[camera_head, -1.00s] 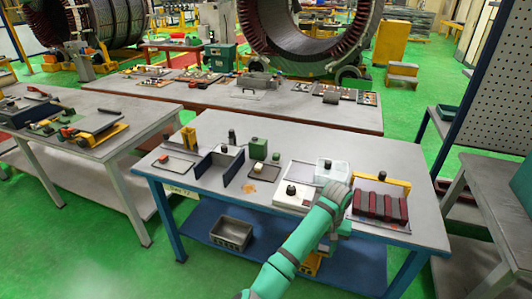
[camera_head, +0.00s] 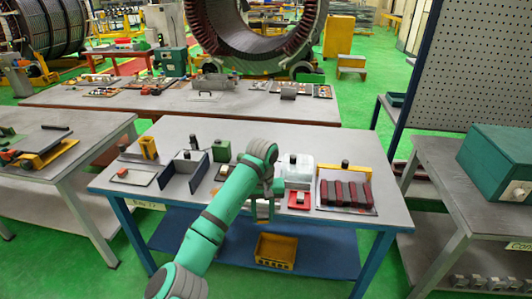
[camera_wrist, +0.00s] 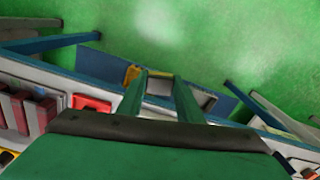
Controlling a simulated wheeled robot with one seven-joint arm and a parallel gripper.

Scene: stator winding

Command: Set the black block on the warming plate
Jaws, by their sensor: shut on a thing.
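My gripper (camera_head: 264,212) is at the table's front edge, left of a small red tray (camera_head: 299,203). In the wrist view its two green fingers (camera_wrist: 162,78) reach out over the edge and the floor. I cannot identify the black block with certainty; a small dark piece (camera_head: 293,159) stands at the white box (camera_head: 299,175), and other dark pieces stand further left. I cannot tell which item is the warming plate; my arm hides part of the middle of the table.
The work table (camera_head: 230,134) also holds red bars (camera_head: 349,194) on a pale tray at right and a blue upright holder (camera_head: 197,166) at left. A yellow bin (camera_head: 275,249) is on the lower shelf. A side bench with a green box (camera_head: 497,160) stands at right.

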